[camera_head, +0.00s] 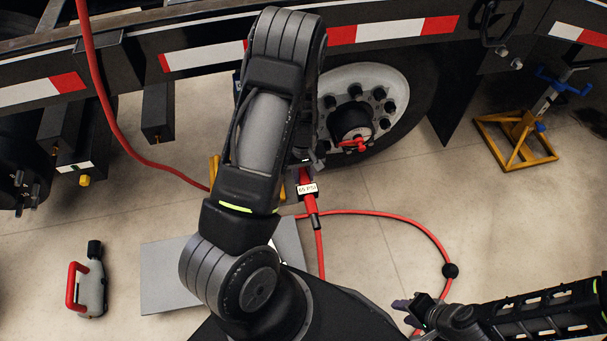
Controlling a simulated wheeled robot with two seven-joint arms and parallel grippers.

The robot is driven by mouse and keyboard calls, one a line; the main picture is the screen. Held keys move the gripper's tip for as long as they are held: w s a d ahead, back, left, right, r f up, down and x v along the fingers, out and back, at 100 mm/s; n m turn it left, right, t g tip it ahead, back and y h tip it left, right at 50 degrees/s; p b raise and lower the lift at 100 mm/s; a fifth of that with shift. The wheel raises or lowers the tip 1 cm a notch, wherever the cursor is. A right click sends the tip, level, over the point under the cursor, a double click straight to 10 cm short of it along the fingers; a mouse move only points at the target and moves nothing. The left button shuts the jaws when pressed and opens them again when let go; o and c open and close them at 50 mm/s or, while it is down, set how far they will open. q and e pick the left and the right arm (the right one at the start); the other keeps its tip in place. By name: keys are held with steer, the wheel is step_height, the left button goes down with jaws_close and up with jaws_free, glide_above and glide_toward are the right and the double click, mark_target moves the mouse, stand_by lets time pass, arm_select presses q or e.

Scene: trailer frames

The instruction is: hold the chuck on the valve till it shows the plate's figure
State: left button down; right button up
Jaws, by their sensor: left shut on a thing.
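My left gripper (304,166) is mostly hidden behind my own forearm, at the lower left of the wheel (413,84). It is shut on the red inflator (305,177), whose small white display (307,189) seems to read 65 PSI; the first digit is unclear. The chuck's tip and the valve are hidden, so I cannot tell whether they touch. A red hose (319,250) runs down from the inflator. I cannot make out a plate with a figure. My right gripper (408,311) is low at the right, away from the wheel; its fingers are too small to judge.
The trailer's striped rail (390,31) crosses the top. A yellow stand (516,145) with a blue handle is at the right. A grey tool with a red handle (88,290) stands at the lower left. A grey flat panel (168,275) lies on the floor.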

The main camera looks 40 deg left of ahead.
mark_target(308, 190)
arm_select(q)
steer(key=shift+w+a, duration=0.55)
steer(key=shift+a, duration=0.1)
stand_by(1.9)
steer(key=shift+s+d, duration=0.85)
steer(key=shift+d, duration=0.2)
steer(key=shift+s+d+p, duration=0.4)
steer(key=shift+s+d, duration=0.3)
steer(key=shift+d, duration=0.2)
steer(key=shift+s+d+p, duration=0.4)
steer(key=shift+s+d, duration=0.3)
steer(key=shift+d, duration=0.15)
